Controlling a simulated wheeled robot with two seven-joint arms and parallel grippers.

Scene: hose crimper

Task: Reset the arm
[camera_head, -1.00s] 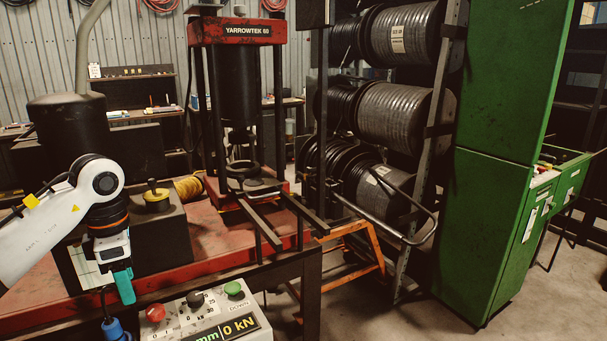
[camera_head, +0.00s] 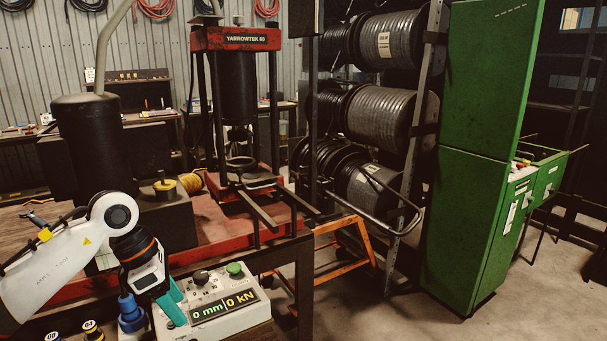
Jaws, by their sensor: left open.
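My left arm comes in from the left. Its left gripper (camera_head: 172,302), with teal fingers, points down and right at the left end of the grey control box (camera_head: 222,331). It is open with nothing visible in it; I cannot tell whether it touches the box. The box has a black knob (camera_head: 201,277), a green button (camera_head: 235,270) and a display (camera_head: 224,306) reading 0 mm and 0 kN. The box's left part is hidden behind the gripper. My right gripper is out of view.
The red press (camera_head: 236,40) marked YARROWTEK 60 stands behind the box on a red base. Hose reels (camera_head: 385,115) fill a rack to its right. A green cabinet (camera_head: 478,110) stands further right, with clear floor before it. A blue fitting (camera_head: 130,315) is beside the gripper.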

